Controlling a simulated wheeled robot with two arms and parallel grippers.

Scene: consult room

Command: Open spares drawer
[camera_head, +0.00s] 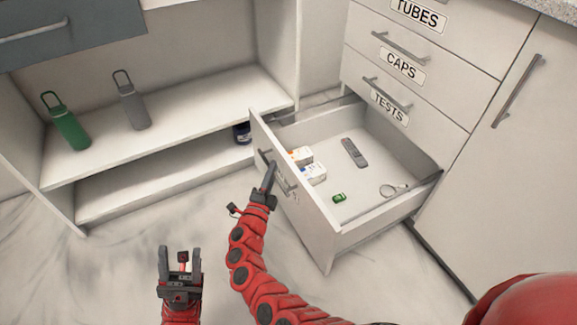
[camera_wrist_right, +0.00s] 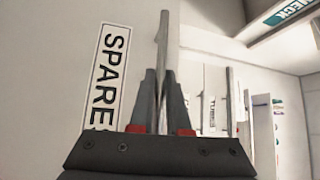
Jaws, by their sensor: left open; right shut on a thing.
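The spares drawer (camera_head: 322,212) is the lowest drawer of the white cabinet and stands pulled well out. Its SPARES label (camera_wrist_right: 107,75) shows in the right wrist view, beside the metal handle (camera_wrist_right: 162,60). My right gripper (camera_head: 266,180) is shut on that handle at the drawer's front; it also shows in the right wrist view (camera_wrist_right: 158,95). Inside the drawer lie small boxes (camera_head: 313,174), a grey remote (camera_head: 354,152), a small green item (camera_head: 339,198) and a ring-like item (camera_head: 393,190). My left gripper (camera_head: 180,258) is open and empty above the floor, left of my right arm.
Shut drawers labelled TUBES, CAPS (camera_head: 402,65) and TESTS (camera_head: 389,106) sit above. An open shelf (camera_head: 180,118) at left holds a green bottle (camera_head: 68,128) and a grey bottle (camera_head: 133,108). A dark jar (camera_head: 242,133) stands beside the open drawer. Floor before the shelf is clear.

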